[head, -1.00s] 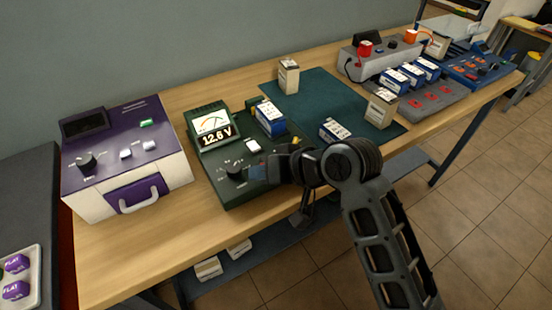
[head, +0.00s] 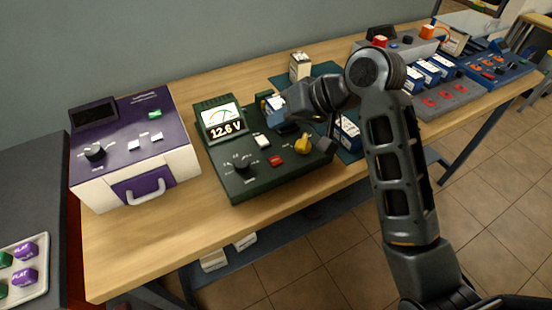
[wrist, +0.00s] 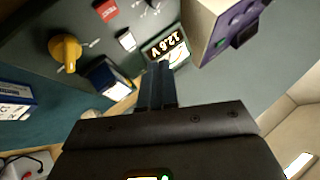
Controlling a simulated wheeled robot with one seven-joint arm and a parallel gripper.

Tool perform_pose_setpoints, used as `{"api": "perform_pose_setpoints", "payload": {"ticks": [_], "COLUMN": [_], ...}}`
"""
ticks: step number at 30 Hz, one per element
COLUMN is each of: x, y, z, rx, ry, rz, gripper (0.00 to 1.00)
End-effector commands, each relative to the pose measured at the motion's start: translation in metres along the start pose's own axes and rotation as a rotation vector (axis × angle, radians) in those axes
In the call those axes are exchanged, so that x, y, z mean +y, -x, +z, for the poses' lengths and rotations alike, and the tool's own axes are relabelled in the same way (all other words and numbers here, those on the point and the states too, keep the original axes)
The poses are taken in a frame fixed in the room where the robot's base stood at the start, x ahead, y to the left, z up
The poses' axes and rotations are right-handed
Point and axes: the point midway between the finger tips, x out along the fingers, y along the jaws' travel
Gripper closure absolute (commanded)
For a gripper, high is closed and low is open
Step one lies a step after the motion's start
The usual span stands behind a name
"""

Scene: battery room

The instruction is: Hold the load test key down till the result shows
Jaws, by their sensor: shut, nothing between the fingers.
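The dark green battery tester (head: 262,182) stands on the bench. Its lit screen (head: 222,123) shows a dial and reads 12.6 V. My gripper (head: 280,124) is shut and empty, above the tester's back right part, in front of a blue-and-white battery (head: 268,98). In the wrist view, the shut fingers (wrist: 158,75) are near the screen (wrist: 168,48), with the white key (wrist: 127,40) beyond to the left.
A purple-and-white box (head: 140,145) with keys stands left of the tester. A teal mat (head: 324,69) with packs lies right. A grey charger rack (head: 448,104) with batteries is at far right. Bare bench (head: 110,248) lies in front; a tray (head: 42,285) sits lower left.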

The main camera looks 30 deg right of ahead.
Motion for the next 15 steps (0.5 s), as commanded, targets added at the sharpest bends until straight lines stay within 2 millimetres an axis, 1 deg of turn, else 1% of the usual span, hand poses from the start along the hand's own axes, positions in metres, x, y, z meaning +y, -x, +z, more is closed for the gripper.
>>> {"api": "perform_pose_setpoints", "payload": {"ticks": [5, 15], "x": [0.006, 0.026], "y": [-0.008, -0.035], "z": [0.006, 0.026], "rx": [0.000, 0.001], "ry": [0.000, 0.000], "rz": [0.000, 0.001], "gripper": [1.00, 1.00]}}
